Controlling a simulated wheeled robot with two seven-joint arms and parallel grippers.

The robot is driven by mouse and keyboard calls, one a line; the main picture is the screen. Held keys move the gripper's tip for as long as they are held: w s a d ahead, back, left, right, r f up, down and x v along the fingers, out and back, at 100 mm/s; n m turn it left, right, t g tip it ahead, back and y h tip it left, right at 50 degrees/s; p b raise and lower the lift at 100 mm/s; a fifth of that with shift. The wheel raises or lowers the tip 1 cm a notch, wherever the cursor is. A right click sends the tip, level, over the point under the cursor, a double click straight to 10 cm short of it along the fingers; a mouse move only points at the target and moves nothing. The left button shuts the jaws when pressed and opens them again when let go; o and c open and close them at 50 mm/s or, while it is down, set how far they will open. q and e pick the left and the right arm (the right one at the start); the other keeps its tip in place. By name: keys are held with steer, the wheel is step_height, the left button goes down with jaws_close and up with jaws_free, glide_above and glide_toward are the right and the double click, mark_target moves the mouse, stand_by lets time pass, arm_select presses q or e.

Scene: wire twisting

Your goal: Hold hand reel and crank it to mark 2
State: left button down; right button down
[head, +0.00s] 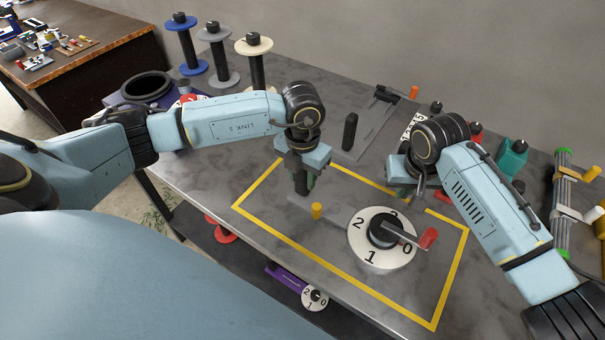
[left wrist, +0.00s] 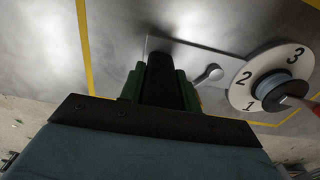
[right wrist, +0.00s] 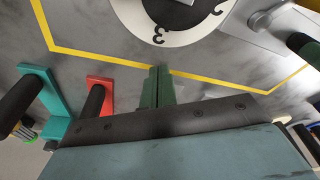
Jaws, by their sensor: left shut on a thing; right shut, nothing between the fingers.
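The hand reel lies inside the yellow rectangle on the grey table. Its white dial (head: 365,251) carries numbers 0 to 3 around a black hub (head: 383,232). The grey crank arm ends in a red knob (head: 428,238) at the right side, just above the 0. The dial also shows in the left wrist view (left wrist: 241,97) and right wrist view (right wrist: 143,16). My left gripper (head: 301,182) is shut on the reel's black handle (left wrist: 166,82), left of the dial. My right gripper (head: 419,187) is shut and empty, behind the dial, apart from the red knob; its green fingertips touch (right wrist: 158,84).
A yellow peg (head: 316,210) stands between handle and dial. Blue, grey and cream spools (head: 253,47) stand at the back left. Red (right wrist: 99,86) and teal (right wrist: 36,88) brackets with black handles stand near my right gripper. Another reel (head: 314,297) sits on a lower shelf.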

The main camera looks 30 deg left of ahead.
steer(key=shift+d, duration=0.4)
stand_by(0.4)
steer(key=shift+d, duration=0.2)
steer(key=shift+d, duration=0.1)
steer(key=shift+d, duration=0.2)
stand_by(0.5)
steer(key=shift+d, duration=0.3)
steer(key=shift+d, duration=0.3)
steer(key=shift+d, duration=0.35)
stand_by(0.6)
